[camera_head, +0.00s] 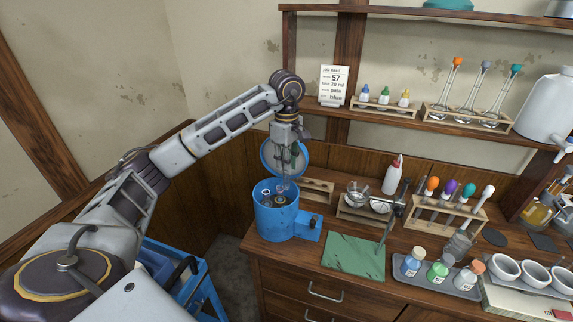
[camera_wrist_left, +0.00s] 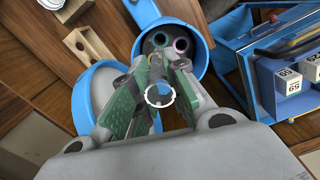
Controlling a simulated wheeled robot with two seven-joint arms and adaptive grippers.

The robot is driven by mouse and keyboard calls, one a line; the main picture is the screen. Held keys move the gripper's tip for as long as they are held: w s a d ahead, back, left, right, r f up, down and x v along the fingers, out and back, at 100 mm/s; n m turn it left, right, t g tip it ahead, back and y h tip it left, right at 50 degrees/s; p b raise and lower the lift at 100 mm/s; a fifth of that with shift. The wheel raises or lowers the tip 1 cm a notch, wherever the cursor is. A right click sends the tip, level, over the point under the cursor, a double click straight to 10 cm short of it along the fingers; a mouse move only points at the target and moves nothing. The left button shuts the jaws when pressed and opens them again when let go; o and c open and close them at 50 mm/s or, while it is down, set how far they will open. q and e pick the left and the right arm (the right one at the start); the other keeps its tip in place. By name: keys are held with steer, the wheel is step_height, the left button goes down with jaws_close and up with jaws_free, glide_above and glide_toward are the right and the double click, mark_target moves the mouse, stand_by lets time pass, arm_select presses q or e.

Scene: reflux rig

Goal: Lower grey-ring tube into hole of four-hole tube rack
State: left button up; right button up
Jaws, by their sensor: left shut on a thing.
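My left gripper (camera_head: 286,172) reaches down from above over the open blue round pot (camera_head: 275,222). It is shut on a tube whose pale grey-white ring (camera_wrist_left: 160,94) shows end-on between the green finger pads in the left wrist view. In the head view the tube is mostly hidden by the fingers. I cannot tell whether its lower end is inside the pot or just above it. A light wooden rack with holes (camera_head: 318,187) stands right behind the pot, partly hidden by the pot's raised lid. It also shows in the left wrist view (camera_wrist_left: 90,50). My right gripper is not in view.
The blue lid (camera_head: 271,154) stands raised behind the pot. A green mat (camera_head: 352,257) lies to the right. A metal stand (camera_head: 390,222) and a pipette rack (camera_head: 447,213) stand further right.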

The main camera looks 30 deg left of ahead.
arm_select(q)
steer(key=shift+r+p, duration=1.45)
steer(key=shift+r, duration=0.9)
steer(key=shift+r+p, duration=1.15)
steer(key=shift+r, duration=0.45)
steer(key=shift+r+p, duration=0.7)
steer(key=shift+r, duration=0.3)
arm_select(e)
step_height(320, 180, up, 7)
arm_select(q)
steer(key=shift+f, duration=0.1)
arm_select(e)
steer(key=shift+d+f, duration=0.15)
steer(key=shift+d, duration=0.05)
